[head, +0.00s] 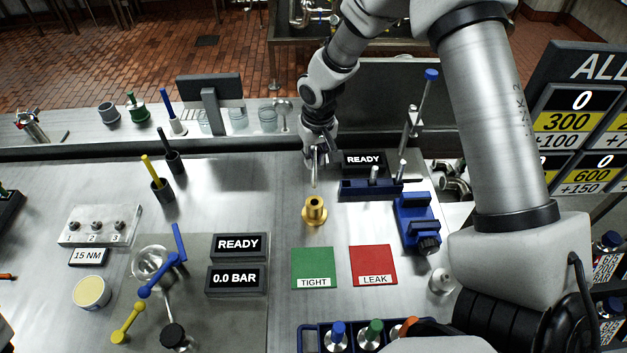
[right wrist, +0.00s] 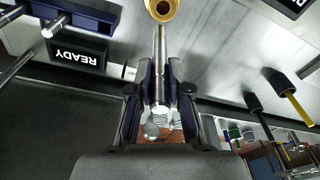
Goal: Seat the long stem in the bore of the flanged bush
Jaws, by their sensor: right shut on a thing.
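The long stem (head: 314,176) is a thin silver rod, upright in the head view. It also shows in the right wrist view (right wrist: 160,62). My right gripper (head: 319,156) is shut on its upper part; both fingers flank it in the right wrist view (right wrist: 160,92). The brass flanged bush (head: 315,212) stands on the steel bench below the stem, bore up. In the head view the stem's lower tip is just above the bush, with a small gap. The wrist view shows only part of the bush (right wrist: 162,9), in line with the stem. My left gripper is out of view.
A blue rack (head: 352,194) with short silver stems and a READY display (head: 363,160) stand right of the bush. A blue vise (head: 416,222) is farther right. Green TIGHT (head: 314,268) and red LEAK (head: 374,265) pads lie in front.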

